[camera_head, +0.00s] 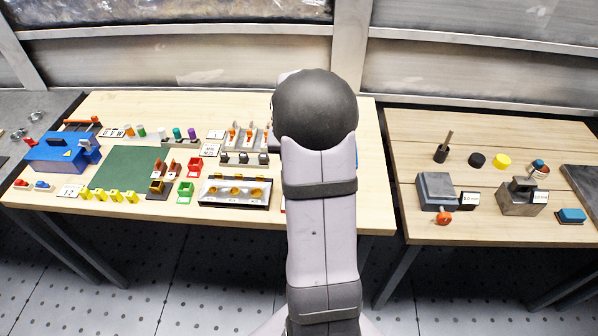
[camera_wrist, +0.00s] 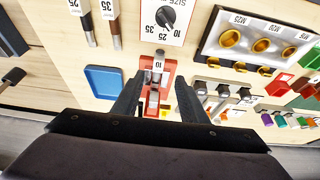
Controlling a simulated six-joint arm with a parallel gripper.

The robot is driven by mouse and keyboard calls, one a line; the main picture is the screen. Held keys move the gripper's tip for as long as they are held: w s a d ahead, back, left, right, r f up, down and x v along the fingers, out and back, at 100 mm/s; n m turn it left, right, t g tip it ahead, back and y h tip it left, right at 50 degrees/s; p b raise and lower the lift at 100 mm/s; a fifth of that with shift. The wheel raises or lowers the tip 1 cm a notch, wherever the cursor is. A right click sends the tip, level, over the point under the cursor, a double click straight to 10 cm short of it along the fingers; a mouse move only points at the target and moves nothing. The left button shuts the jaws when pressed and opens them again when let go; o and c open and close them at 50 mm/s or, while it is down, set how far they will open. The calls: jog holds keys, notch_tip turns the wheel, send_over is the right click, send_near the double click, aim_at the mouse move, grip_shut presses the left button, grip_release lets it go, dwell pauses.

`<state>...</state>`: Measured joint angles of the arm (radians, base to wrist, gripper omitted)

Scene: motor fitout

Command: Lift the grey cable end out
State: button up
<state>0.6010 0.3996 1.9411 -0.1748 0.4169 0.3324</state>
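In the wrist view my gripper (camera_wrist: 161,78) is open, with its two dark fingers apart on either side of a small red-orange holder (camera_wrist: 168,72). No contact between the fingers and the grey piece is visible. The lower part of the holder is partly hidden by my gripper body. In the head view my arm hides my gripper and this holder.
In the wrist view, a blue tray (camera_wrist: 104,82) lies left of the fingers and a dial card (camera_wrist: 163,18) beyond them. Dark-topped parts (camera_wrist: 222,91) stand close on the right, near a metal gland plate (camera_wrist: 212,45). Cable ends tagged 25 and 35 are at upper left.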

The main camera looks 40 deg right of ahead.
jog(key=shift+f, duration=0.1)
jog(key=shift+s+p+x, duration=0.2)
jog(key=shift+p+x, duration=1.2)
jog(key=shift+x, duration=2.15)
grip_shut()
